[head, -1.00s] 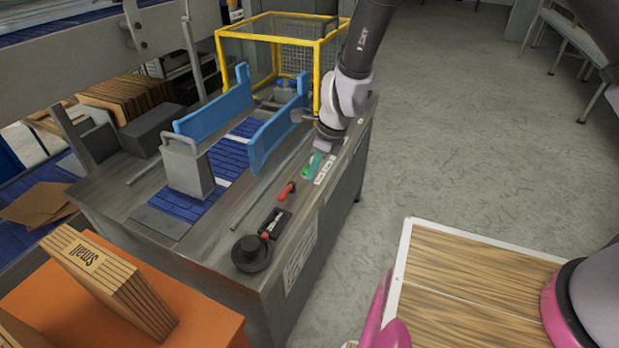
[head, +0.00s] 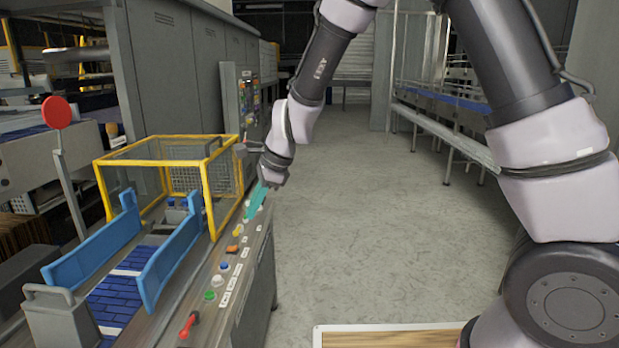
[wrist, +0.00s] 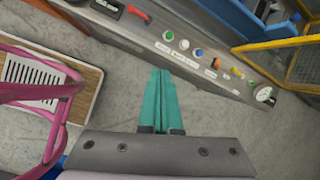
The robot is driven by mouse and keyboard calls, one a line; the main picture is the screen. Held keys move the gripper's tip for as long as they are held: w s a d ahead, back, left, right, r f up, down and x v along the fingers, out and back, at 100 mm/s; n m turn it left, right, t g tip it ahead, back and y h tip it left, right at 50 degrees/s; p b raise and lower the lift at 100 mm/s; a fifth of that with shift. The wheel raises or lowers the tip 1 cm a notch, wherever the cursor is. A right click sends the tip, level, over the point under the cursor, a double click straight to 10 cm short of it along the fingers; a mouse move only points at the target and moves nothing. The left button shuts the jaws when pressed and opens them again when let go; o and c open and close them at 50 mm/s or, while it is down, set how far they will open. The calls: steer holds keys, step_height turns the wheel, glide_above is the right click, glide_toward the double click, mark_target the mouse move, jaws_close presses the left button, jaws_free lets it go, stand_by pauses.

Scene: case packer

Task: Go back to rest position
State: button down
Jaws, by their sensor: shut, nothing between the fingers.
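My gripper (head: 257,200) has teal fingers and is shut and empty. In the head view it is at the end of my arm, above or beside the right edge of the machine's control panel (head: 232,275). In the wrist view my gripper (wrist: 161,75) points toward the row of buttons on the panel (wrist: 150,45), with grey floor directly under the fingers. I cannot tell the exact height of the fingers over the panel edge.
The panel carries a red handle (head: 188,325) and several coloured buttons. Blue guide plates (head: 172,265) and a yellow-framed cage (head: 207,180) stand left of my gripper. Open floor (head: 370,220) lies to the right. A roller conveyor (head: 450,145) stands farther back.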

steer(key=d+r+n+t, duration=0.3)
steer(key=d+r+n, duration=0.2)
steer(key=d+r, duration=1.4)
steer(key=s+d+r+n+t+h, duration=0.1)
steer(key=s+d, duration=0.4)
steer(key=d, duration=0.5)
steer(key=s+d+r+n+t+h, duration=0.2)
steer(key=s+d, duration=0.4)
steer(key=d, duration=0.3)
step_height(320, 180, up, 2)
steer(key=shift+d+r+n, duration=0.1)
steer(key=shift+d+n, duration=0.3)
steer(key=shift+n, duration=0.5)
steer(key=shift+s, duration=0.1)
